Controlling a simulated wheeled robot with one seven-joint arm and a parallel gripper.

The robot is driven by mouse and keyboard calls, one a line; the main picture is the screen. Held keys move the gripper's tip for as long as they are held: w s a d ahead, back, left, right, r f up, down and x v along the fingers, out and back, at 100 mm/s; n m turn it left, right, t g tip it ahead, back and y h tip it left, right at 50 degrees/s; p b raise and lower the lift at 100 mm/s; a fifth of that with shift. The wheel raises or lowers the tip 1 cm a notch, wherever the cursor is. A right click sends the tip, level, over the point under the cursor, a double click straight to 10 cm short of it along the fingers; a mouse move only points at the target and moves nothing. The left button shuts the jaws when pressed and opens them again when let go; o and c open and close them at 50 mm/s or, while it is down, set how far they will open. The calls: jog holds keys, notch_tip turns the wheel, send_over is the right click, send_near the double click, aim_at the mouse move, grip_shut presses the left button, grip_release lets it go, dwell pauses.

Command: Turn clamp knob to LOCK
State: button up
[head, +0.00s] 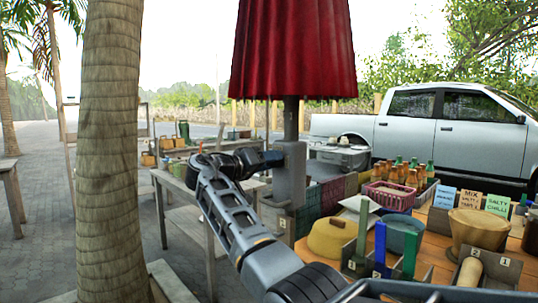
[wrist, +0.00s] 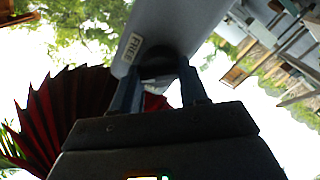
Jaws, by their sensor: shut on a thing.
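The clamp (head: 291,172) is a grey block on the dark pole under a red umbrella. In the wrist view its grey body (wrist: 172,22) runs across the top, with a white label reading FREE (wrist: 130,48). A dark round knob (wrist: 157,60) on the clamp sits between the fingertips of my gripper (wrist: 158,76), which is shut on it. In the head view my gripper (head: 268,158) reaches the clamp from the left. The knob is too small to make out there. No LOCK label is visible in either view.
The red umbrella canopy (head: 292,50) hangs just above the clamp. To the right, a stall table holds a yellow round container (head: 330,238), a pink basket (head: 388,196), bottles and sign cards. A palm trunk (head: 110,130) stands at left. A silver pickup (head: 450,130) is behind.

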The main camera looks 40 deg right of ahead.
jog(key=shift+w+f+n+p, duration=0.1)
jog(key=shift+w+n+p, duration=0.05)
jog(key=shift+n+p, duration=4.25)
jog(key=shift+f+n+b, duration=0.1)
jog(key=shift+n+b, duration=0.5)
jog(key=shift+n, duration=0.1)
jog(key=o, duration=1)
jog(key=shift+o, duration=0.2)
jog(key=shift+a, duration=0.15)
jog(key=a+b, duration=0.1)
jog(key=a, duration=0.6)
jog(key=shift+a, duration=0.3)
